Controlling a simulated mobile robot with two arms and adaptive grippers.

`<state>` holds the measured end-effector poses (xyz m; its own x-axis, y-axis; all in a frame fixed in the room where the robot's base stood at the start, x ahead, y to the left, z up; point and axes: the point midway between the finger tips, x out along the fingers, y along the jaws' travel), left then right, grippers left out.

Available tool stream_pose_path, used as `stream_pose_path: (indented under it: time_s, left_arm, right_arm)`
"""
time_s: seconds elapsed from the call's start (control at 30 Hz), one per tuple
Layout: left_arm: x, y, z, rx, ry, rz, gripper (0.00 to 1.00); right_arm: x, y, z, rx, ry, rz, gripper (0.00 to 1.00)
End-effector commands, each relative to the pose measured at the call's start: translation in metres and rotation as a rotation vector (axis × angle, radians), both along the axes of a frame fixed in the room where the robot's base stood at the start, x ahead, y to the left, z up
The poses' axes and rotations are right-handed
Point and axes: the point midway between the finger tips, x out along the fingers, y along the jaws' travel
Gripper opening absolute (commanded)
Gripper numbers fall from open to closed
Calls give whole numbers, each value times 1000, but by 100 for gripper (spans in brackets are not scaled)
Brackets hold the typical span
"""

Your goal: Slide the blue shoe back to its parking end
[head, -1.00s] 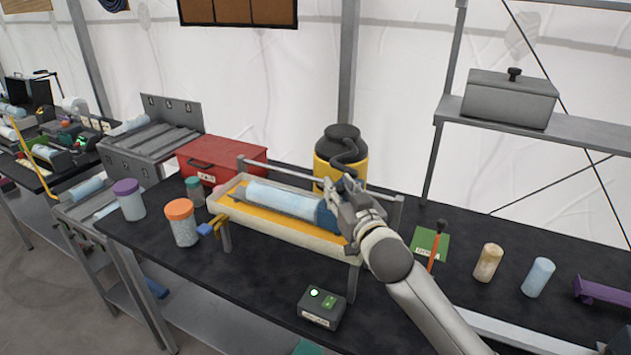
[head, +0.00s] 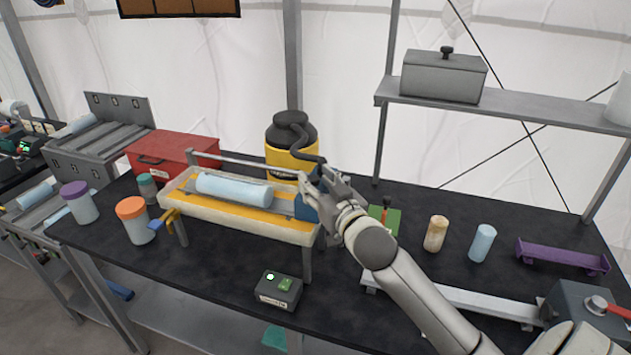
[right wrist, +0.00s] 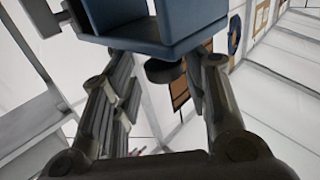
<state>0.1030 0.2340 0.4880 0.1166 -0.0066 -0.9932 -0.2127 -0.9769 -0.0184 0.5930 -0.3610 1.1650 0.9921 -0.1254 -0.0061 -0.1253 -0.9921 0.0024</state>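The blue shoe (head: 306,207) sits at the right end of the long trough (head: 240,224), partly hidden behind my right gripper (head: 318,183). A pale blue cylinder (head: 233,189) lies in the trough to its left, with a gap between them. In the right wrist view the shoe (right wrist: 150,25) fills the top, close to the fingers of my right gripper (right wrist: 163,95). The fingers stand apart, with a dark knob (right wrist: 163,71) showing between them. Whether they touch the shoe is hidden. My left gripper is not in view.
A rail (head: 245,166) runs behind the trough. A yellow and black canister (head: 291,145) and a red box (head: 170,155) stand behind. An orange-lidded jar (head: 135,220) is left; a small control box (head: 278,291) stands in front. The dark table between has free room.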

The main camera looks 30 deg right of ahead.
Motion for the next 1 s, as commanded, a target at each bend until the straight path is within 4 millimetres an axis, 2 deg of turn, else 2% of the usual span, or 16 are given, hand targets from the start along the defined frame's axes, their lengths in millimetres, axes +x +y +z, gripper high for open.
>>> stream_pose_path:
  time_s: [0.3, 0.47, 1.0]
  left_arm:
    - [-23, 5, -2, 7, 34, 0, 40]
    - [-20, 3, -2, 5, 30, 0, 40]
    - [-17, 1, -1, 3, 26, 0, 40]
  right_arm:
    - [0, 1, 2, 1, -4, 2, 49]
    - [-10, 2, 1, 2, -4, 3, 49]
    - [-97, 11, 0, 3, 0, 0, 49]
